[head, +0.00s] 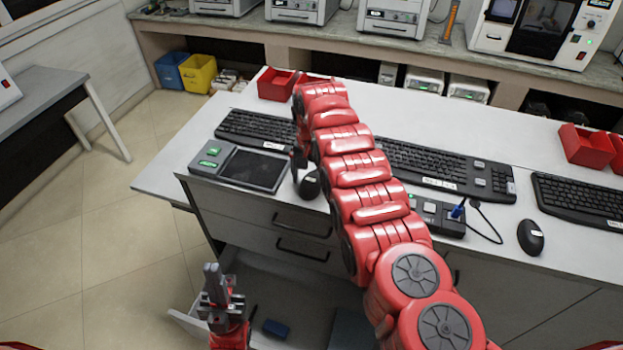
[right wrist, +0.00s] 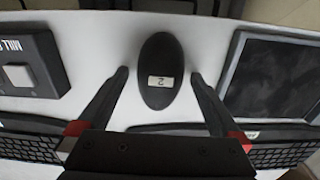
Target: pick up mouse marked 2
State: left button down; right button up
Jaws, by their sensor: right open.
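The mouse marked 2 (right wrist: 160,62) is black and oval with a white label. In the right wrist view it lies on the white counter between my right gripper's fingertips (right wrist: 160,77), with a gap on each side. In the head view this mouse (head: 309,185) shows at the counter's front edge, partly hidden by my red right arm, which also mostly hides the right gripper. The right gripper is open and empty. My left gripper (head: 216,284) is low in front of the cabinet, away from the mouse; its finger opening is unclear.
A scale-like device with a dark plate (head: 253,169) sits left of the mouse in the head view. A grey button box (head: 436,213) is to its right. Keyboards (head: 415,163) lie behind. Another black mouse (head: 530,237) lies farther right. An open drawer is below.

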jog(key=shift+w+f, duration=0.1)
jog(key=c, duration=1.3)
jog(key=shift+r, duration=0.2)
